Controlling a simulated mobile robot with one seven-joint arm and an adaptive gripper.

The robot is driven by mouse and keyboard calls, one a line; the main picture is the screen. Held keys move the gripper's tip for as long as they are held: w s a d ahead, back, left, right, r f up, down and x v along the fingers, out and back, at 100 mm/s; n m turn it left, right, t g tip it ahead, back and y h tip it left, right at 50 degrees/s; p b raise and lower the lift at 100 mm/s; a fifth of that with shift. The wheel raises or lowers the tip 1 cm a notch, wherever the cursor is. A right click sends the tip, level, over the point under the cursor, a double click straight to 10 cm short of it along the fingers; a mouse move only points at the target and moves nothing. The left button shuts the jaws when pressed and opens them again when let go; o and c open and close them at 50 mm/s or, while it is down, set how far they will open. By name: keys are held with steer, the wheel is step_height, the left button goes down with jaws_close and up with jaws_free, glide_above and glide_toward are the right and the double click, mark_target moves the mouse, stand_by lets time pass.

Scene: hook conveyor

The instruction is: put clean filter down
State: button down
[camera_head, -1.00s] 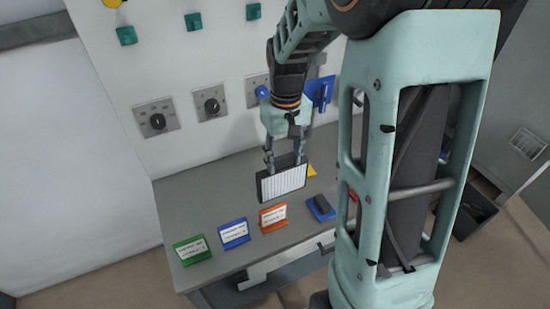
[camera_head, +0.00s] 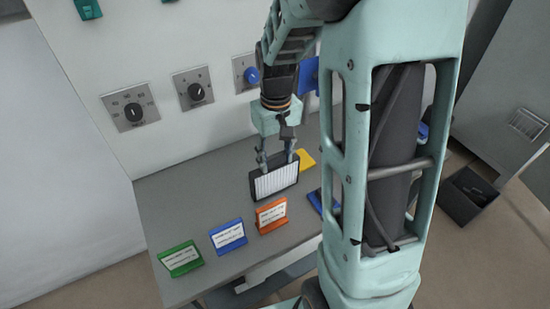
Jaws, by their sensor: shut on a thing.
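The filter (camera_head: 275,182) is a white pleated panel in a dark frame. My gripper (camera_head: 277,160) is shut on its top edge and holds it upright, slightly tilted. The filter is over the grey table (camera_head: 180,205), behind the orange sign. I cannot tell whether its lower edge touches the tabletop.
Green (camera_head: 181,259), blue (camera_head: 228,236) and orange (camera_head: 271,215) signs stand along the table's front. A yellow piece (camera_head: 304,160) lies behind the filter. Dial panels (camera_head: 130,107) line the wall. My arm hides the table's right part. The table's left rear is clear.

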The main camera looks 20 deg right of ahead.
steer(key=shift+f, duration=0.15)
steer(key=c, duration=1.1)
jaws_free()
